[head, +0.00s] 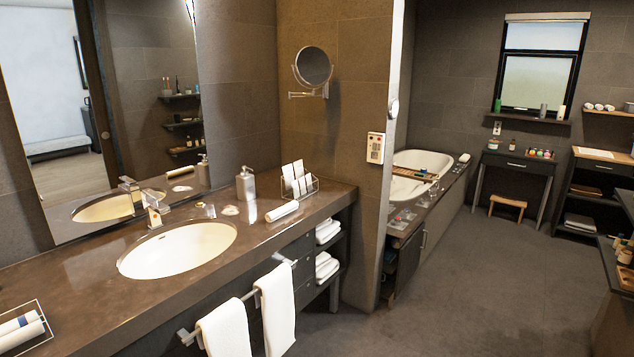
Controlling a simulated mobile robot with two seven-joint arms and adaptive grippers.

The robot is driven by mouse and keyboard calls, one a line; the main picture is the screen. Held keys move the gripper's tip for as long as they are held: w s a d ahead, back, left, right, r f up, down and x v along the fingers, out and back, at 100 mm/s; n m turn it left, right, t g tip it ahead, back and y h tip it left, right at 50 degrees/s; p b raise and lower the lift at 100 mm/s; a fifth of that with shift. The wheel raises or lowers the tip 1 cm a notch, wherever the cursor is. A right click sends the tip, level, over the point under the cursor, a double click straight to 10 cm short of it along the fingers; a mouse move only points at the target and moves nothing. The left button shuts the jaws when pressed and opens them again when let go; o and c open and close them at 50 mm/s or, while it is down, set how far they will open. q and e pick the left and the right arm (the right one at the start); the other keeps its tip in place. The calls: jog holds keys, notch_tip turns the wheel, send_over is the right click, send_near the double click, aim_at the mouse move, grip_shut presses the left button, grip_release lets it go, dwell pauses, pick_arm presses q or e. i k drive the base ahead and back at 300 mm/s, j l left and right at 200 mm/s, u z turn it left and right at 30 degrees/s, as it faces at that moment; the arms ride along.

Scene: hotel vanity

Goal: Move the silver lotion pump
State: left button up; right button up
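The silver lotion pump (245,184) stands upright on the brown vanity counter (330,197), near the wall and right of the sink. Its reflection shows in the mirror (203,168). Nothing touches it that I can see. Neither of my grippers is in the head view.
The oval sink (178,249) and faucet (153,208) lie left of the pump. A wire rack with white cards (299,181), a rolled white cloth (282,211) and small items are close to the pump. White towels (275,308) hang on a front rail. The floor (480,270) is open at right.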

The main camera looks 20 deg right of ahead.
aim_at(244, 181)
jog(key=z, duration=0.15)
jog(key=i+l+u, duration=0.3)
jog(key=i+l, duration=0.4)
jog(key=i, duration=0.2)
jog(key=i+l+u, duration=0.3)
jog(key=i+l, duration=0.55)
